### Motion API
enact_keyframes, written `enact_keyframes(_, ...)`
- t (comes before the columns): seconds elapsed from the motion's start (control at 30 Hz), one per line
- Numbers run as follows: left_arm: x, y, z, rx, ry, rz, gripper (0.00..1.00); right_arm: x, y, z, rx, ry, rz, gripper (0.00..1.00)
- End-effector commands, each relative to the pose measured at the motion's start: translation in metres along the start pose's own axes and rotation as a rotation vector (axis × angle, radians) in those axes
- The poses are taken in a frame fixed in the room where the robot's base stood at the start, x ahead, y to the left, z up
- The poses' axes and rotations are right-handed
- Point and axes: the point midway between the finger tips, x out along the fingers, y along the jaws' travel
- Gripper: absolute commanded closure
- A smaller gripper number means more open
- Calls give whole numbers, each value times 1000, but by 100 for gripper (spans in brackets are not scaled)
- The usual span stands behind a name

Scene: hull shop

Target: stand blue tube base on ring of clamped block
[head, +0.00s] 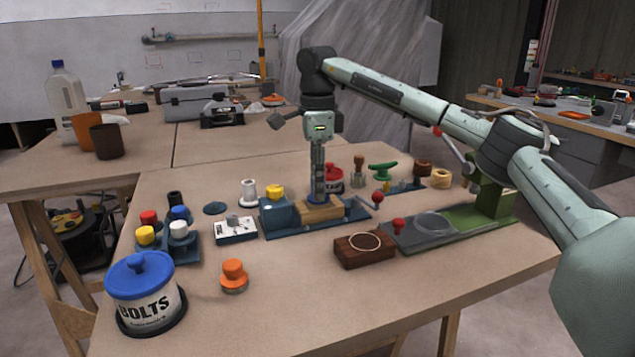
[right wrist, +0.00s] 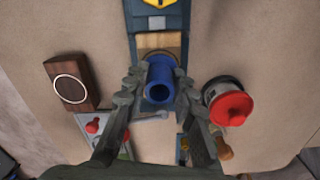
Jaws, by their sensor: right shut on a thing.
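My right gripper (head: 318,188) points straight down over the light wooden block (head: 322,212) held in the blue vise (head: 283,222). It is shut on the blue tube (right wrist: 160,82), which sits between the fingers in the right wrist view. In the head view only a little blue shows at the fingertips, right at the block's top. I cannot tell whether the tube touches the block. The ring on this block is mostly hidden behind the tube. A dark wooden block (head: 365,258) with a pale ring on top lies loose at the front right. My left gripper is not in view.
A red-lidded jar (right wrist: 228,103) stands close beside the gripper. A green and grey vise (head: 433,228) is to the right. A white switch box (head: 236,231), a rack of coloured caps (head: 165,240) and a bolts tin (head: 146,292) are to the left.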

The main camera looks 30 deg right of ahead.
Motion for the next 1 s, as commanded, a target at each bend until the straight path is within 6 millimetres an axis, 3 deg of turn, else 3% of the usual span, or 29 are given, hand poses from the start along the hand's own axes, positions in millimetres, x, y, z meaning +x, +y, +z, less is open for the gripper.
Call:
enact_keyframes(0.47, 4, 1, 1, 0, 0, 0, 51, 10, 0, 0, 0, -1, -1, 100)
enact_keyframes(0.5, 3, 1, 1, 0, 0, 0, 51, 9, 0, 0, 0, -1, -1, 70)
enact_keyframes(0.53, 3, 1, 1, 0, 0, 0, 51, 9, 0, 0, 0, -1, -1, 66)
enact_keyframes(0.83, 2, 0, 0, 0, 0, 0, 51, 8, 0, 0, 0, 0, 0, 66)
enact_keyframes(1.0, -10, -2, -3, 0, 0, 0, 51, -6, 0, 0, 0, 0, 0, 66)
